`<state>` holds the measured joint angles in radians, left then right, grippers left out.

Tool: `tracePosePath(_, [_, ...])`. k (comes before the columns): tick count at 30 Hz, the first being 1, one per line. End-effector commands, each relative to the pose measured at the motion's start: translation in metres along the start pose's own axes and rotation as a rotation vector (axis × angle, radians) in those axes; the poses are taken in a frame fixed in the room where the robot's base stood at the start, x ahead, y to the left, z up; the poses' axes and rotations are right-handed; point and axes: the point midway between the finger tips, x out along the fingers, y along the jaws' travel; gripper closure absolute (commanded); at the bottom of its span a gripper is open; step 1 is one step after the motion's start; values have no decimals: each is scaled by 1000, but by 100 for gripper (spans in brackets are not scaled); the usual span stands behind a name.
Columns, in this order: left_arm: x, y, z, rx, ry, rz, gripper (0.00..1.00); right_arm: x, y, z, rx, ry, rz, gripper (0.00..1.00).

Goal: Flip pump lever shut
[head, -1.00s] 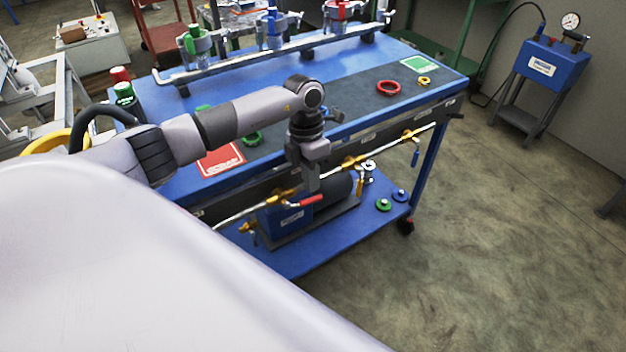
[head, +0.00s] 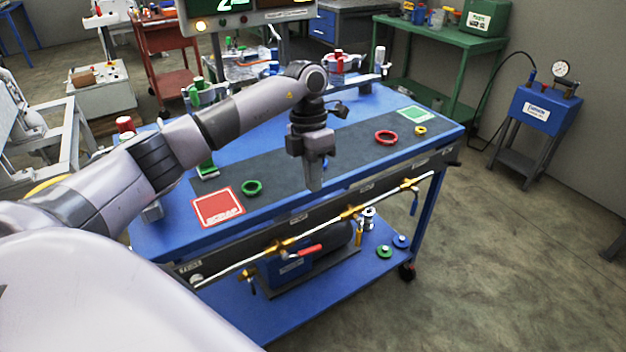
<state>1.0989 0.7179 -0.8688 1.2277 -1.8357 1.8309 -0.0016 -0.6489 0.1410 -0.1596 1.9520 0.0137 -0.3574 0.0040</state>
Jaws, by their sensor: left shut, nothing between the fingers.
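My right gripper is not in view.
A yellow handle (head: 358,237) and a blue handle (head: 414,206) hang from the pipe farther right. A red ring (head: 386,137), a green ring (head: 252,187) and a red mat (head: 218,207) lie on the bench (head: 350,108).

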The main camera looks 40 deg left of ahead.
Motion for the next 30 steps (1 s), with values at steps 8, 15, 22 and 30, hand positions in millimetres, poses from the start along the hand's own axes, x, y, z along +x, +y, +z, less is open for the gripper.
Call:
tracePosePath(8, [3, -2, 2, 97, 10, -1, 100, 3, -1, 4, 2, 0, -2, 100])
tracePosePath(15, [7, -7, 7, 457, 46, -17, 100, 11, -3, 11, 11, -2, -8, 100])
tracePosePath(22, [9, -10, 10, 838, 80, -43, 100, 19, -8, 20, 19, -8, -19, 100])
tracePosePath(30, [7, -10, 11, 1255, 108, -82, 100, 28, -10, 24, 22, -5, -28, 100])
